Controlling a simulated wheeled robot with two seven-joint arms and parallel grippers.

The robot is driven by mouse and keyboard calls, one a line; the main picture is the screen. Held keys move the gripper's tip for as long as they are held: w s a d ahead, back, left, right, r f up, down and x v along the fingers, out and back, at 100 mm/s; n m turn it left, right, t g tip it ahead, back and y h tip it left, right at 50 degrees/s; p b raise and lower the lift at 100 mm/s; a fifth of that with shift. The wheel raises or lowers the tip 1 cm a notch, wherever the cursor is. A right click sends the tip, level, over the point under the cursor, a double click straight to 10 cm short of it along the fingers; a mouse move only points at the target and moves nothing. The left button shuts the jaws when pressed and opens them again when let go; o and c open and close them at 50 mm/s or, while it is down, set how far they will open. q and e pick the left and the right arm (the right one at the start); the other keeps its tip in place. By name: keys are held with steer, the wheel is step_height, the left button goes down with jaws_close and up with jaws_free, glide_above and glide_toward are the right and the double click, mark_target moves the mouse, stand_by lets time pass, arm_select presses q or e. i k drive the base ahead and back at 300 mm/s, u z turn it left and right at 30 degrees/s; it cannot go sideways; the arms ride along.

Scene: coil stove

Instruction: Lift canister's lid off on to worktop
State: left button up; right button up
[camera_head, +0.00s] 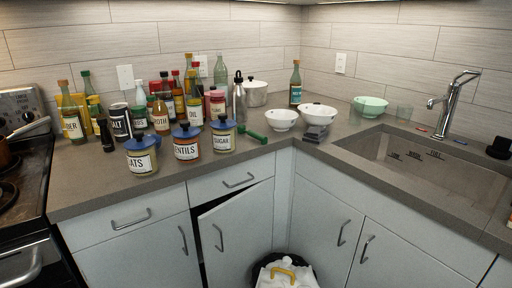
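Three labelled canisters with blue lids stand in a row near the worktop's front edge. The canister labelled "OATS" (142,163) is at the left, the "LENTILS" canister (187,151) in the middle and the "SUGAR" canister (223,142) at the right. The oats lid (141,141), lentils lid (185,130) and sugar lid (222,122) all sit on their canisters, each with a knob on top. The grey worktop (90,187) runs under them. Neither of my grippers is in view.
Several bottles and jars crowd behind the canisters. A green-handled item (252,134) lies right of the sugar canister, with white bowls (282,119) beyond. The stove (22,170) is at the left, the sink (420,165) at the right. A cabinet door (235,240) stands ajar.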

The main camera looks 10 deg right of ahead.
mark_target(185, 130)
steer(key=z, duration=1.25)
steer(key=k, duration=1)
steer(key=u, duration=1.15)
steer(key=i, duration=0.5)
